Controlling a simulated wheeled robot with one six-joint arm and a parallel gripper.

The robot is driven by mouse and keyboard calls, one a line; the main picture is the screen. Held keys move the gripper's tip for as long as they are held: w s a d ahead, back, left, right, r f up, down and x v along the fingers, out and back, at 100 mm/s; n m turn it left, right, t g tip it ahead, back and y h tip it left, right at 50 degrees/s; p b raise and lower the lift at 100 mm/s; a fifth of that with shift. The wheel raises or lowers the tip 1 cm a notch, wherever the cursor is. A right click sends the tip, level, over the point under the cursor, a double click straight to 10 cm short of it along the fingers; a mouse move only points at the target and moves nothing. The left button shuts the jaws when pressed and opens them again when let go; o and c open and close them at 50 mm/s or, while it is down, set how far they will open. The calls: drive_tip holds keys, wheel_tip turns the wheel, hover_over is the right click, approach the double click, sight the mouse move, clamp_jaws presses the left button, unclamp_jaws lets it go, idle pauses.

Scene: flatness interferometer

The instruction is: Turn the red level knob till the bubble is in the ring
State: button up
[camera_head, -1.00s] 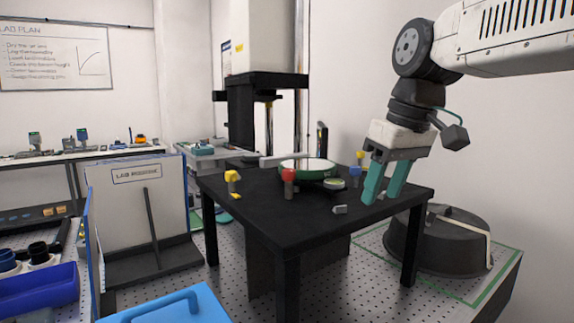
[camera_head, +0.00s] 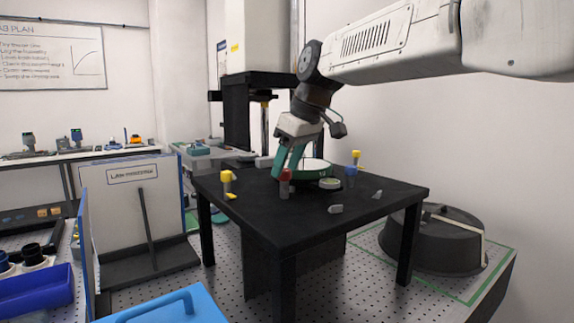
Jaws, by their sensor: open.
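The red level knob (camera_head: 285,175) stands upright near the middle of the black table, on a short post. My gripper (camera_head: 287,172) is open and points down at the knob, its green fingers close to the knob's top. I cannot tell whether the fingers touch it or stand on both sides of it. A small round pale dial (camera_head: 329,183), perhaps the bubble level, lies just right of the knob. The bubble and ring are too small to make out. A green-rimmed white disc (camera_head: 316,169) is behind, partly hidden by my gripper.
Yellow knobs stand at the table's left (camera_head: 227,178) and back right (camera_head: 356,158), and a blue knob (camera_head: 350,174) stands right of the dial. Small grey pieces (camera_head: 336,209) lie on the black table (camera_head: 290,222). Its front is mostly clear. A tall column unit (camera_head: 240,110) rises behind.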

drive_tip(key=shift+a+f, duration=0.15)
drive_tip(key=shift+f, duration=0.15)
drive_tip(key=c, duration=1)
drive_tip(key=shift+o, duration=0.2)
drive_tip(key=shift+m, duration=0.4)
drive_tip(key=m+t+h, duration=0.1)
drive_tip(key=m, duration=0.3)
drive_tip(key=shift+a, duration=0.1)
drive_tip(key=shift+s+m+t+h, duration=0.15)
drive_tip(key=shift+m+h, duration=0.3)
drive_tip(key=shift+m, duration=0.55)
drive_tip(key=shift+w+m+t+h, duration=0.15)
drive_tip(key=shift+m+h, duration=0.3)
drive_tip(key=shift+m, duration=0.55)
drive_tip(key=shift+s, duration=0.1)
